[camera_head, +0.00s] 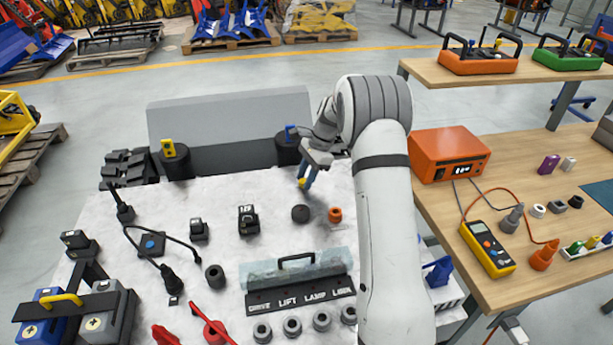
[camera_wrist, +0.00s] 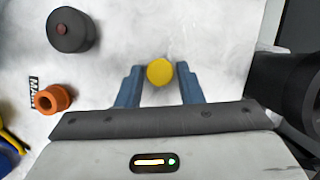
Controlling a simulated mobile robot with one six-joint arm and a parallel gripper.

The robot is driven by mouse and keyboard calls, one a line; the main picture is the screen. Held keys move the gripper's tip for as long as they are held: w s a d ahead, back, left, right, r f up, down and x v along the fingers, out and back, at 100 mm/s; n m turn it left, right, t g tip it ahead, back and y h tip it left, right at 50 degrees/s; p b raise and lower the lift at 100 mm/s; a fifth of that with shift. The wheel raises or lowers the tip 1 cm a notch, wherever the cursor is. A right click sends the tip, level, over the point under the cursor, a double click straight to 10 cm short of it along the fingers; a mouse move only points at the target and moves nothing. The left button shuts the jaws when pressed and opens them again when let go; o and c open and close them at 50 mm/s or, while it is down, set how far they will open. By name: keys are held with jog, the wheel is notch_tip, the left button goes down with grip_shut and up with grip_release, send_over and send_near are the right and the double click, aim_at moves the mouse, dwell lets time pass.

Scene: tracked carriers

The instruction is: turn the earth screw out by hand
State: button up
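A round yellow screw head (camera_wrist: 160,72) sits between the blue fingertips of my gripper (camera_wrist: 160,78) in the wrist view.
A dark round cap (camera_head: 300,213) and an orange socket (camera_head: 335,214) stand just in front of my gripper. A black post with a blue top (camera_head: 288,150) is close behind. An orange-red box (camera_head: 448,154) and a yellow meter (camera_head: 487,248) are on the right bench.

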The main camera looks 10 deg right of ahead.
jog(key=c, duration=0.6)
jog(key=shift+c, duration=0.2)
